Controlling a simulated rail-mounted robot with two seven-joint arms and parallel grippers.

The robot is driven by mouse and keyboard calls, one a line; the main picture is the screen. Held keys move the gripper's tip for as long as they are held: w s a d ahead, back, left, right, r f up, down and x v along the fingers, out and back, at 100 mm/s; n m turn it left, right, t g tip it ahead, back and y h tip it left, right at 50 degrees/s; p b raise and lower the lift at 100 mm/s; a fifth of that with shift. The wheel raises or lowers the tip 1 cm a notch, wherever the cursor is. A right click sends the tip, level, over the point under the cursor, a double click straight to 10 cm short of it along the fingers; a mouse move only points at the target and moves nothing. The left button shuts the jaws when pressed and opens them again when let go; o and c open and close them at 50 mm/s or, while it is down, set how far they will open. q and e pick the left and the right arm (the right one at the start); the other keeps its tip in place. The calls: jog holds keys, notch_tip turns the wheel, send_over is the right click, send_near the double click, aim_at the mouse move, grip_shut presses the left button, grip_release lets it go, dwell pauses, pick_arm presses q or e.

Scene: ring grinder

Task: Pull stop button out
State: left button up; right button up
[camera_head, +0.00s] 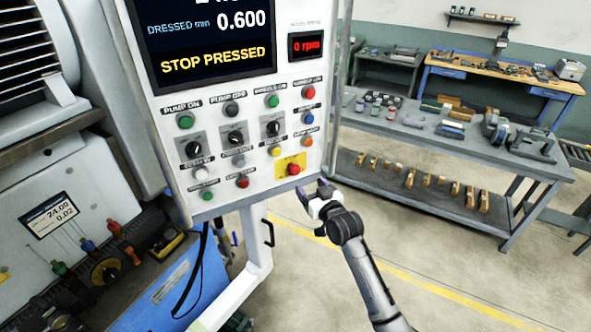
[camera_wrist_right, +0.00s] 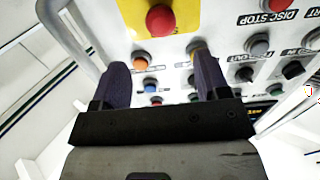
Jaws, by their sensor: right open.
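The red stop button (camera_head: 293,169) sits on a yellow plate at the lower right of the white control panel (camera_head: 255,187). The panel's screen (camera_head: 205,40) reads "STOP PRESSED". In the right wrist view the stop button (camera_wrist_right: 160,18) is at the top centre on its yellow plate, beyond the fingertips. My right gripper (camera_head: 312,193) is just below and right of the button, in front of the panel's lower edge. Its two dark fingers (camera_wrist_right: 160,62) are open and apart, with nothing held between them. My left gripper is not in view.
Other buttons and black knobs (camera_head: 235,138) crowd the panel close to the stop button. A pale handle bar (camera_wrist_right: 62,40) runs along the panel's side. A grey workbench (camera_head: 440,135) with parts stands at the right. The floor between is clear.

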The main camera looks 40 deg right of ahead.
aim_at(297, 171)
jog(key=w, duration=0.2)
jog(key=w+d, duration=0.1)
jog(key=w, duration=0.2)
jog(key=w+p, duration=0.1)
jog(key=w, duration=0.2)
jog(key=shift+d, duration=0.15)
jog(key=shift+w+d, duration=0.15)
jog(key=shift+w, duration=0.8)
jog(key=shift+c, duration=0.5)
